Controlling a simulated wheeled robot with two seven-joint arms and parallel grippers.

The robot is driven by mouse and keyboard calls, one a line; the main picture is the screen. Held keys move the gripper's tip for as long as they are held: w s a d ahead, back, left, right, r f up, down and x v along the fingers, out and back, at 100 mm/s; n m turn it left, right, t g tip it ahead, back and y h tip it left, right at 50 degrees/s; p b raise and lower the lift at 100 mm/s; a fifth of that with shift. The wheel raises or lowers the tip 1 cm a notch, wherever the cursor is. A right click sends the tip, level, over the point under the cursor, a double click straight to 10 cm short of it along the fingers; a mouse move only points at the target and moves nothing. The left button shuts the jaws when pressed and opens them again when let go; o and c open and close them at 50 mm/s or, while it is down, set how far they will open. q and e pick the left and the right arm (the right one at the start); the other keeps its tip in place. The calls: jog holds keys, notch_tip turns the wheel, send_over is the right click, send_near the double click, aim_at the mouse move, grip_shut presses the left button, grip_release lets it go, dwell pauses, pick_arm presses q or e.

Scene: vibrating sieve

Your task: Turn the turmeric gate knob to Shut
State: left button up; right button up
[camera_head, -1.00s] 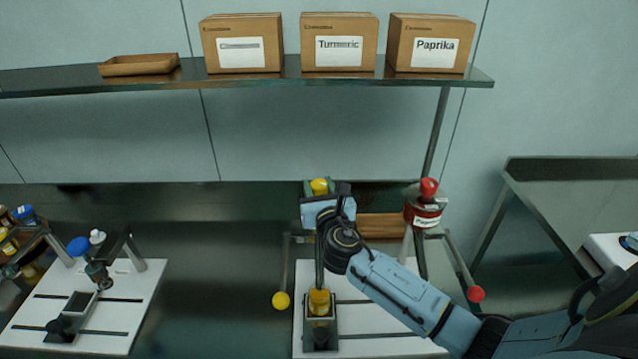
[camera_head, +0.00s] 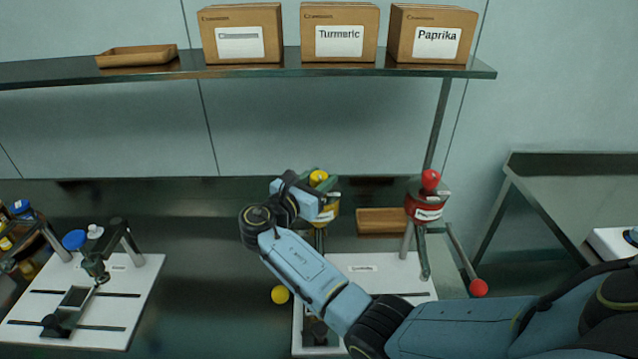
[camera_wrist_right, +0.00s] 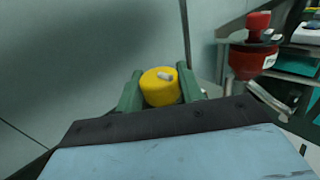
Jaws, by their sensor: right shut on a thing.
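The yellow turmeric gate knob (camera_head: 319,177) sits on top of the turmeric hopper (camera_head: 327,213), whose label is partly covered. My right gripper (camera_head: 318,186) has come to it from the left and front, and its jaws are shut on the knob. In the right wrist view the yellow knob (camera_wrist_right: 160,87), with a small light mark on top, sits between the two green fingers (camera_wrist_right: 162,92). I cannot read the Shut mark in either view. My left gripper is not in view.
A red paprika hopper (camera_head: 427,205) stands to the right, with a red ball-ended lever (camera_head: 478,288). A yellow ball (camera_head: 280,295) hangs low in front. A wooden tray (camera_head: 382,221) lies behind. Labelled boxes (camera_head: 340,32) stand on the shelf above. A white board with a device (camera_head: 140,280) is at left.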

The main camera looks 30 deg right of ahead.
jog(key=shift+m+g+b, duration=0.35)
jog(key=shift+m+g, duration=0.25)
jog(key=shift+g, duration=0.3)
jog(key=shift+h, duration=0.3)
jog(key=o, duration=1)
jog(key=shift+c, duration=0.2)
jog(key=b+v, duration=0.2)
jog(key=v, duration=1.1)
jog(key=shift+a, duration=0.2)
jog(key=shift+w, duration=0.1)
